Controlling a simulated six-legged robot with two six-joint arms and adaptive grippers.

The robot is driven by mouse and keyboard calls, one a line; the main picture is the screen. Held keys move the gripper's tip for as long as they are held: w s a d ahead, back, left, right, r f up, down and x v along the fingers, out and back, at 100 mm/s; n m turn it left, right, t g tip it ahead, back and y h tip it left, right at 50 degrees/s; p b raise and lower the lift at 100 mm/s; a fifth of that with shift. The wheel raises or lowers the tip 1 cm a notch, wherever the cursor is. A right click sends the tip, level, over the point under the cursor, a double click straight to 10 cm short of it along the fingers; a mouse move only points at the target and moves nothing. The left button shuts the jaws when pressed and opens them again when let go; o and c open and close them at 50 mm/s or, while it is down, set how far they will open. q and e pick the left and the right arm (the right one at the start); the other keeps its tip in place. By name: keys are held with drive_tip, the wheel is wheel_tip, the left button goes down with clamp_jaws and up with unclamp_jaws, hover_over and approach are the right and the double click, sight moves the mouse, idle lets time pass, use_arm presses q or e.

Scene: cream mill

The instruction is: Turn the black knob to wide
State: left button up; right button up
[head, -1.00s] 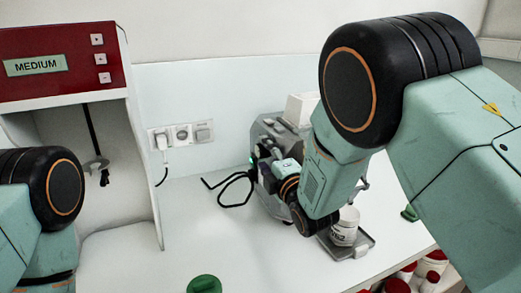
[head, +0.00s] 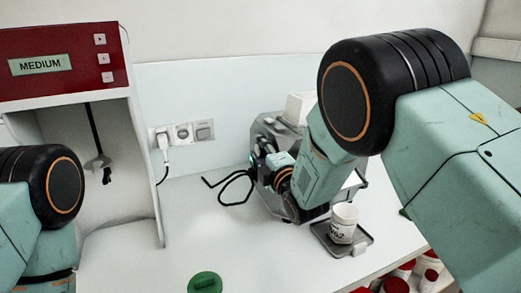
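The grey machine (head: 268,127) stands against the back wall, right of the middle in the head view. My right arm reaches across its front. My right gripper (head: 262,160) is at the machine's left front side, seen small and partly covered by my own wrist. I cannot tell whether its fingers are open or shut, or whether they touch anything. I cannot make out the black knob; it may be hidden behind my gripper or wrist. My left arm shows at the left edge, but its gripper is out of view.
A white labelled cup (head: 343,222) stands on a small grey tray (head: 361,246) before the machine. A black loop (head: 236,190) lies left of it. A red panel (head: 60,60) reading MEDIUM tops a white cabinet at left. A green lid (head: 205,283) lies in front. Red-capped jars (head: 430,261) stand lower right.

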drive_tip(key=shift+w+r, duration=0.1)
drive_tip(key=c, duration=0.5)
drive_tip(key=shift+r+g+p, duration=0.25)
drive_tip(key=shift+g+p, duration=0.15)
drive_tip(key=shift+p, duration=0.35)
drive_tip(key=g+h+p, duration=0.1)
drive_tip(key=g+p, duration=0.2)
drive_tip(key=shift+r+p, duration=0.15)
drive_tip(key=shift+p, duration=0.15)
drive_tip(key=shift+w+f+g+h+p, duration=0.15)
drive_tip(key=shift+g+h+p, duration=0.15)
drive_tip(key=shift+g+p, duration=0.6)
drive_tip(key=shift+s+f+g+h+p, duration=0.1)
drive_tip(key=shift+g+h+p, duration=0.3)
drive_tip(key=shift+p, duration=0.85)
drive_tip(key=o, duration=1.2)
drive_tip(key=shift+w+f, duration=0.1)
drive_tip(key=shift+f, duration=0.15)
